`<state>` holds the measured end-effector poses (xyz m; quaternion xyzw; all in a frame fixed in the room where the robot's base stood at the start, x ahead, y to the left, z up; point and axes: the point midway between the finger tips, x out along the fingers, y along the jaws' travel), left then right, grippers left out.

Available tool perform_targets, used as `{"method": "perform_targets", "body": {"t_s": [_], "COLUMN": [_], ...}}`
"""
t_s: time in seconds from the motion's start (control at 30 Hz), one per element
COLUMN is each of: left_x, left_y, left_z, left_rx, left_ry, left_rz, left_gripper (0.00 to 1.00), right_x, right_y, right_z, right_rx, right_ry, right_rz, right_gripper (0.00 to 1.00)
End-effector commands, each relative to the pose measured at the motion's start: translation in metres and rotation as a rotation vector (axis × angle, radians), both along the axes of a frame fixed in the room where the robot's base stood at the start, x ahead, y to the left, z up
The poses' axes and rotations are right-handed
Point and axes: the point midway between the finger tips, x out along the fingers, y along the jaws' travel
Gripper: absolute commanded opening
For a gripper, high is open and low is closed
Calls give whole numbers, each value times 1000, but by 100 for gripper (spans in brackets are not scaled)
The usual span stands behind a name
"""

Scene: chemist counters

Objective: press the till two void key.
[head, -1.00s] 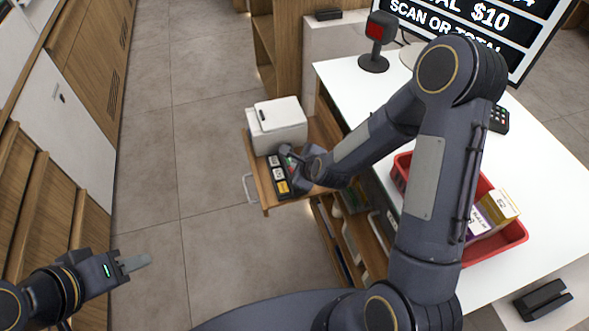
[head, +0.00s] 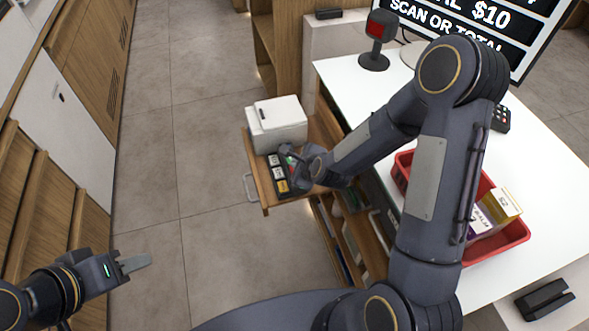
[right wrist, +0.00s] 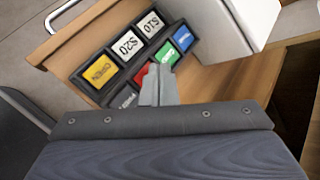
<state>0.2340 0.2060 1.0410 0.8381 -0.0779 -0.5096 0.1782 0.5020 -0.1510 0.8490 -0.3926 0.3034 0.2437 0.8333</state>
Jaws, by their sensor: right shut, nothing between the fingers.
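A black keypad (right wrist: 112,56) lies on a pulled-out wooden shelf (head: 256,180), beside a white box-shaped unit (head: 278,125). In the right wrist view it has white $10 (right wrist: 150,23) and $20 (right wrist: 126,45) keys, a yellow key (right wrist: 98,70), a blue key (right wrist: 183,38), a green key (right wrist: 167,54) and a red key (right wrist: 141,74). My right gripper (right wrist: 158,72) is shut and empty, its tips over the red and green keys. They partly hide the red key, whose label I cannot read; contact is unclear. My left gripper (head: 138,263) hangs over the floor at left, seen edge-on.
The white counter (head: 350,75) at right carries a red basket (head: 500,252) with boxes, a scanner on a stand (head: 376,40) and a large screen (head: 490,30). Wooden cabinets (head: 85,60) line the left. The floor between is clear.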

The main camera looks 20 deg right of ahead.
Motion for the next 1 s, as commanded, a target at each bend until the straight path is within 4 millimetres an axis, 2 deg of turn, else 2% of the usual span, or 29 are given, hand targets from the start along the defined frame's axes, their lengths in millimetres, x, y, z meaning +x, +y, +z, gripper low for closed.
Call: {"method": "perform_targets", "body": {"t_s": [0.13, 1.0], "left_x": [0, 0], "left_y": [0, 0], "left_z": [-8, -13], "left_rx": [0, 0], "left_ry": [0, 0], "left_rz": [0, 0], "left_gripper": [36, 36], "right_x": [0, 0], "right_y": [0, 0], "right_z": [-6, -9], "right_rx": [0, -1], "right_ry": [-1, -1], "right_rz": [1, 0], "right_gripper": [0, 0]}}
